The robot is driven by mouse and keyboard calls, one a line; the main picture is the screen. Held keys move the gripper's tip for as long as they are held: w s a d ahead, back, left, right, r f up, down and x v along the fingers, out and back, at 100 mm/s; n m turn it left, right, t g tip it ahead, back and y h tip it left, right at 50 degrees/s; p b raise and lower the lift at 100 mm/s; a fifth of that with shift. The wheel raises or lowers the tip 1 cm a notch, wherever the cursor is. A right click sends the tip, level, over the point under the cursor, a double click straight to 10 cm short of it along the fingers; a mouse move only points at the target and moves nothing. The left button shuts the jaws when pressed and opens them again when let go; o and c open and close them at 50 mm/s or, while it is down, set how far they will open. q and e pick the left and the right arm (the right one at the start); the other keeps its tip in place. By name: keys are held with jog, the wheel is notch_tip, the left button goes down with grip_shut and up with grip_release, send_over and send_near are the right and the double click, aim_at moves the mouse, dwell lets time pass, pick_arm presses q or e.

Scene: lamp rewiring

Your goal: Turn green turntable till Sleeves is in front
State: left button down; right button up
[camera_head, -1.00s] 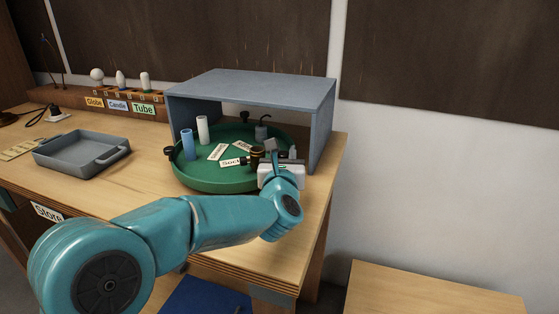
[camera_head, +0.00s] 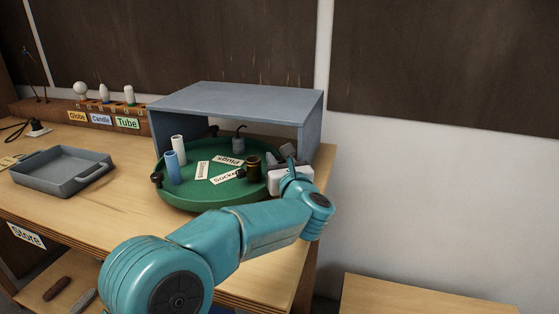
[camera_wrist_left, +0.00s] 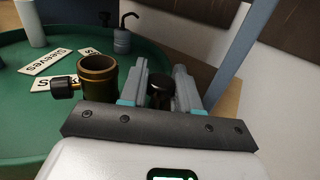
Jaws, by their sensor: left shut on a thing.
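The green turntable (camera_head: 205,200) stands partly under a grey shelf. It bears the labels Sleeves (camera_head: 202,171), Sockets (camera_head: 226,178) and Plugs (camera_head: 226,159). Sockets faces the front right, Sleeves lies on the left and Plugs toward the back. A white tube (camera_head: 178,149) and a blue tube (camera_head: 172,167) stand at the left, by Sleeves. My left gripper (camera_head: 283,165) is at the turntable's right rim. In the left wrist view its fingers are shut on a black knob (camera_wrist_left: 160,90). My right gripper is out of view.
A brass socket (camera_head: 253,168) stands close beside my left gripper; a grey plug (camera_head: 238,145) stands farther back. The grey shelf (camera_head: 240,100) has a side panel just behind my gripper. A grey tray (camera_head: 62,170) lies left on the bench. Another black knob (camera_head: 157,178) is on the left rim.

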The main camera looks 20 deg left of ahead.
pick_arm(q)
jog(key=c, duration=0.9)
grip_release()
jog(key=shift+s+r, duration=0.1)
jog(key=shift+s, duration=0.1)
